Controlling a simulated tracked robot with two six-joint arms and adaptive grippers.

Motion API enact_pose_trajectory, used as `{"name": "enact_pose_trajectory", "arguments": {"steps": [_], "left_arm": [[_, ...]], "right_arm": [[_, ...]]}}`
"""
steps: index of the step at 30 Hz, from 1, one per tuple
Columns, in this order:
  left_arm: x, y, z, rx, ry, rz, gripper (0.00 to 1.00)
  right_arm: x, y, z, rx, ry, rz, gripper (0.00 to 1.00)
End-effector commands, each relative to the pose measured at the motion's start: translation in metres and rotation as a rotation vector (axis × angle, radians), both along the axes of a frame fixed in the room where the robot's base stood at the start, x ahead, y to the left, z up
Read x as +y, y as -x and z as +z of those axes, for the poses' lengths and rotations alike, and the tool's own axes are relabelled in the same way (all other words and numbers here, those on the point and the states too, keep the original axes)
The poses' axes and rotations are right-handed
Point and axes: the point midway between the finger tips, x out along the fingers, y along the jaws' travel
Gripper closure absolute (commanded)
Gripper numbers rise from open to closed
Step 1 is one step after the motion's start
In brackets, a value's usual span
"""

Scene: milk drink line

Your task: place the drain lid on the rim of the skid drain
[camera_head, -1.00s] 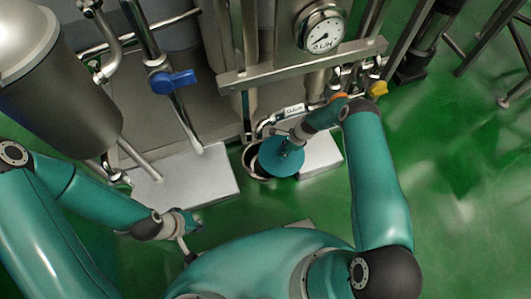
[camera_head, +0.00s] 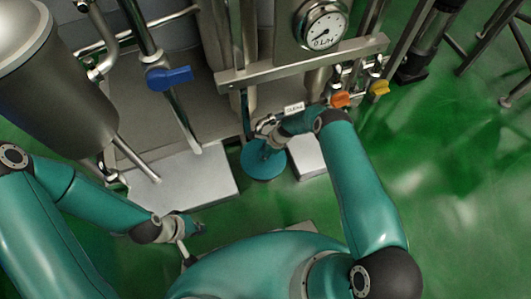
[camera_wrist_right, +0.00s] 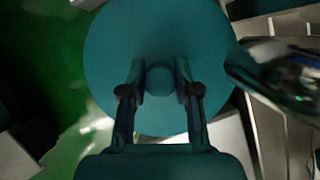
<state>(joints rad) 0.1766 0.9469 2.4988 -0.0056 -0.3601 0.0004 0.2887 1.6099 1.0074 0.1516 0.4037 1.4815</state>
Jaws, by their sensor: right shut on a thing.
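The drain lid is a flat teal disc (camera_head: 263,164) on the floor side of the skid; it fills much of the right wrist view (camera_wrist_right: 158,35). My right gripper (camera_head: 267,150) is shut on its round knob, which shows between the two fingers (camera_wrist_right: 160,80). The lid covers the place of the skid drain, so the drain and its rim are hidden. I cannot tell whether the lid touches the rim or hovers just above it. My left gripper (camera_head: 195,226) is low at the left, away from the lid; its fingers are too small to judge.
White blocks stand left (camera_head: 190,180) and right (camera_head: 309,158) of the lid. The steel skid with a gauge (camera_head: 322,24), a blue valve handle (camera_head: 168,78), an orange knob (camera_head: 340,99) and a yellow knob (camera_head: 379,88) rises behind. Green floor is open at the right.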

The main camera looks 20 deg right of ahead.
Motion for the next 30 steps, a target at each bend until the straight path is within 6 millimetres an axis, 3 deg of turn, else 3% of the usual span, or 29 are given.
{"name": "enact_pose_trajectory", "arguments": {"steps": [4,5,9,21,30], "left_arm": [[0.0,0.0,-0.003,0.0,0.0,0.0,1.0],[0.0,0.0,-0.003,0.0,0.0,0.0,1.0],[0.0,0.0,-0.002,0.0,0.0,0.0,1.0],[0.0,0.0,0.003,0.0,0.0,0.0,1.0],[0.0,0.0,0.022,0.0,0.0,0.0,1.0]], "right_arm": [[0.0,0.0,-0.003,0.0,0.0,0.0,1.0],[0.0,0.0,-0.003,0.001,0.0,0.0,0.67],[0.0,0.0,-0.002,0.001,0.0,0.0,0.44],[0.0,0.0,0.002,0.001,0.0,0.0,0.44],[-0.018,0.006,0.049,0.0,0.0,-0.002,0.44]]}}
